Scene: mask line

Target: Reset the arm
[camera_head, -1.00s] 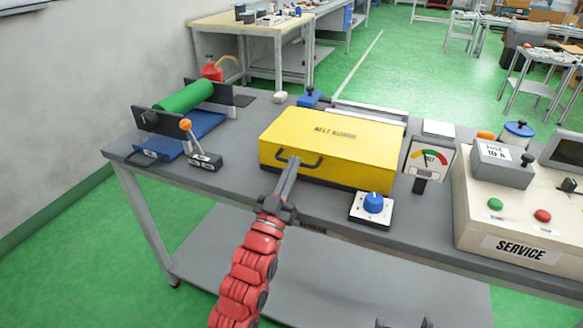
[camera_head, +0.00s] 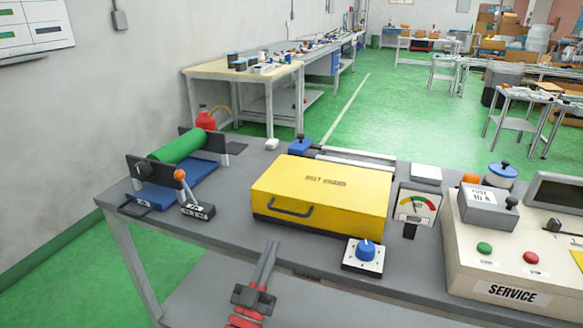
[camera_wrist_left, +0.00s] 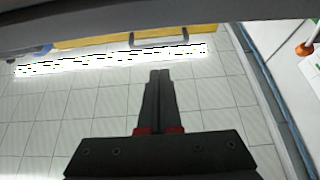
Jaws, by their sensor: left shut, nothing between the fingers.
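My left gripper (camera_head: 270,250) is shut and empty. In the head view it is in front of the workbench's front edge, below and apart from the yellow belt guard box (camera_head: 322,193). The box is closed, with a dark handle (camera_head: 288,207) on its front face. In the left wrist view my shut fingers (camera_wrist_left: 160,75) point toward the yellow box (camera_wrist_left: 190,32) and its handle, with a clear gap between. My right gripper is not in view.
The grey bench (camera_head: 225,225) holds a green roller (camera_head: 180,147), an orange-knobbed lever (camera_head: 190,195), a blue dial (camera_head: 365,250), a gauge (camera_head: 416,206) and a service panel (camera_head: 513,292). Green floor (camera_head: 365,110) lies open behind the bench.

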